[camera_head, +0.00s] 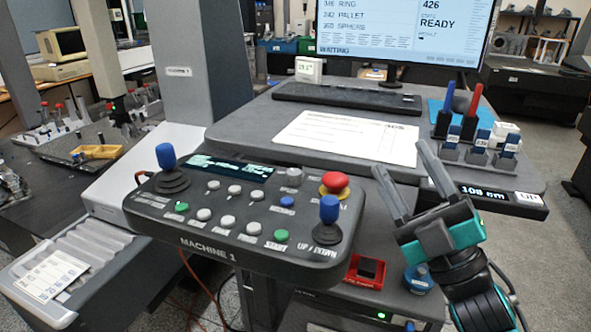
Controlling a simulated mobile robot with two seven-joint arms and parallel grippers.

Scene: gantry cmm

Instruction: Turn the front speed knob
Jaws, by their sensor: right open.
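The dark control box marked MACHINE 1 (150,219) stands in the middle of the view. A small grey round knob (294,177) sits on its top right part, left of the red mushroom button (335,182). It looks like the speed knob, but its label is too small to read. My right gripper (400,158) is open and empty, to the right of the box. Its two grey fingers point up and away, apart from the knob. My left gripper is not in view.
Two blue-topped joysticks (166,157) (329,209) stand up at the box's left and right ends. White buttons (234,190) lie between them. A desk behind holds a paper sheet (347,136), keyboard (345,98), monitor (405,32) and pen holders (462,128). A height display (484,193) borders the gripper.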

